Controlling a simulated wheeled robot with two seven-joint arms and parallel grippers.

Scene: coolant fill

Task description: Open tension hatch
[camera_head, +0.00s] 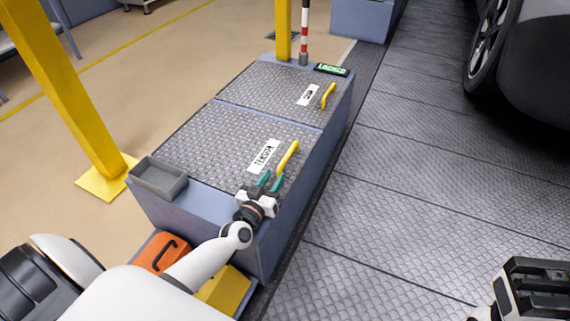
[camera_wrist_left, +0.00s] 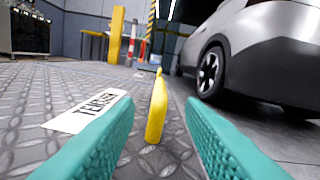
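The tension hatch (camera_head: 215,137) is a checkered metal plate lying flat on the near part of a blue-grey box, with a white label (camera_head: 263,156) reading roughly "TENSION". Its yellow handle (camera_head: 288,158) stands at the right side of the plate. My left gripper (camera_head: 271,181) is open at the near end of this handle. In the left wrist view the yellow handle (camera_wrist_left: 157,108) lies ahead between the two teal fingers (camera_wrist_left: 158,150), with a gap on each side. My right gripper (camera_head: 535,290) is at the lower right, partly cut off, its fingers not clear.
A second hatch (camera_head: 275,92) with its own yellow handle (camera_head: 328,96) lies beyond, near a green lit sign (camera_head: 331,69). A grey tray (camera_head: 158,178) sits at the box's left corner. A yellow post (camera_head: 75,90) stands left. A car (camera_head: 525,60) stands at the right.

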